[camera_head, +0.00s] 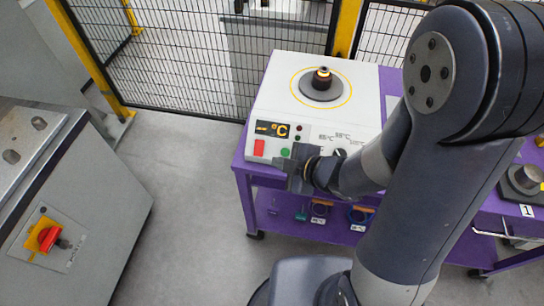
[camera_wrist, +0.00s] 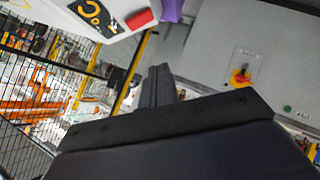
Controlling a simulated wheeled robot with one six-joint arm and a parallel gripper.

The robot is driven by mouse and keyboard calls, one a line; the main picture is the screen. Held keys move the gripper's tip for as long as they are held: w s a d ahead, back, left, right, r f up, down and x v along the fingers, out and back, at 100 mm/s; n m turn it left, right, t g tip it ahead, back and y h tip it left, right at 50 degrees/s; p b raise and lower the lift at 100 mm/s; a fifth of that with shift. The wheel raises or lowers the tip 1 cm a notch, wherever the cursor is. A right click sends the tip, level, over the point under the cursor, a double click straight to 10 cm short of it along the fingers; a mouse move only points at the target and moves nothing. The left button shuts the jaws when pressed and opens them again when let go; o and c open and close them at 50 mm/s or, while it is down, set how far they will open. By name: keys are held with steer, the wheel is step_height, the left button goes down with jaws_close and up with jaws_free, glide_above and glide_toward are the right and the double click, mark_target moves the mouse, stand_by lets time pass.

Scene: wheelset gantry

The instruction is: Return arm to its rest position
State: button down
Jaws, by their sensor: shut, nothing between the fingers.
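My arm reaches from the right side of the head view down toward the front of a white heater box. My gripper (camera_head: 300,168) is at the front face of this box (camera_head: 270,100), just below its buttons. I cannot tell whether it touches the box. In the wrist view my gripper (camera_wrist: 160,85) points away from the camera with its dark fingers together and nothing between them. The box's red button (camera_wrist: 140,18) and yellow °C display (camera_wrist: 92,12) show at the top of that view.
A black mesh fence (camera_head: 170,65) with yellow posts stands behind. A grey cabinet with a red-and-yellow switch (camera_head: 46,236) is at the left. The floor (camera_head: 185,190) between is clear.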

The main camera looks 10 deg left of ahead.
steer(key=shift+s+d+r, duration=0.2)
steer(key=shift+s, duration=0.05)
